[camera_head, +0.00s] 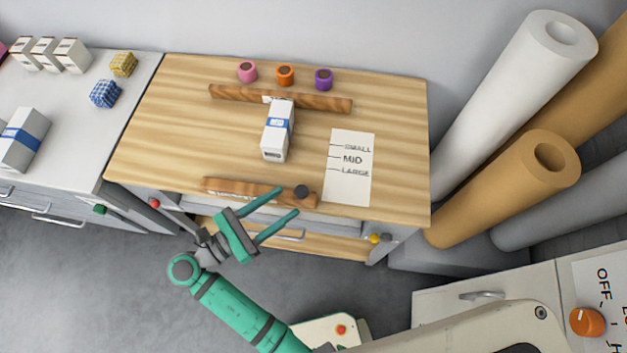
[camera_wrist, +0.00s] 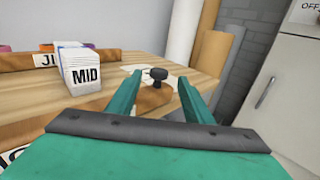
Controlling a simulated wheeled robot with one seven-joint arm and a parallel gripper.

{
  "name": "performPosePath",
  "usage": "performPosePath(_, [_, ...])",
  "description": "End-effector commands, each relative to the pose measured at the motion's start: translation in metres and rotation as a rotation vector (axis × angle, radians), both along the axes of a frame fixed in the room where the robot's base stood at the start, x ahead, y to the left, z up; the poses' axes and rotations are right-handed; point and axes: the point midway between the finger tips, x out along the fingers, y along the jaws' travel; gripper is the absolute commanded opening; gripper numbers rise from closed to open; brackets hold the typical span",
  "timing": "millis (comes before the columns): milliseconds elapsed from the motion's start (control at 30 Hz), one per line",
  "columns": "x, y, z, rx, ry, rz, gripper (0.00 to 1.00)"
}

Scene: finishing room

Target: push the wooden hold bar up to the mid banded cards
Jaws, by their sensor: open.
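The wooden hold bar (camera_head: 232,189) lies along the front edge of the table, with a dark knob (camera_head: 302,191) near its right end. In the wrist view part of the bar (camera_wrist: 152,101) and its knob (camera_wrist: 158,74) show between my fingers. The mid banded cards (camera_head: 276,142), a white stack with a blue band, stand against the rear wooden bar, apart from the hold bar. In the wrist view the cards (camera_wrist: 82,72) read MID. My gripper (camera_head: 288,202) is open and empty at the table's front edge, its fingertips close to the knob; contact cannot be told.
The rear bar (camera_head: 325,102) has pink, orange and purple cups behind it. A size sheet (camera_head: 350,188) marked SMALL, MID, LARGE lies right of the cards. Large paper rolls (camera_head: 510,185) stand at the right. Bare wood lies between the hold bar and the cards.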

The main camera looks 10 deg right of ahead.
Motion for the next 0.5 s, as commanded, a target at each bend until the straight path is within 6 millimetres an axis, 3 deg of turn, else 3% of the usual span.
performPosePath(167, [0.006, -0.018, 0.000, -0.001, -0.001, -0.006, 0.47])
performPosePath(500, [0.028, -0.073, 0.000, 0.001, -0.002, -0.006, 0.47])
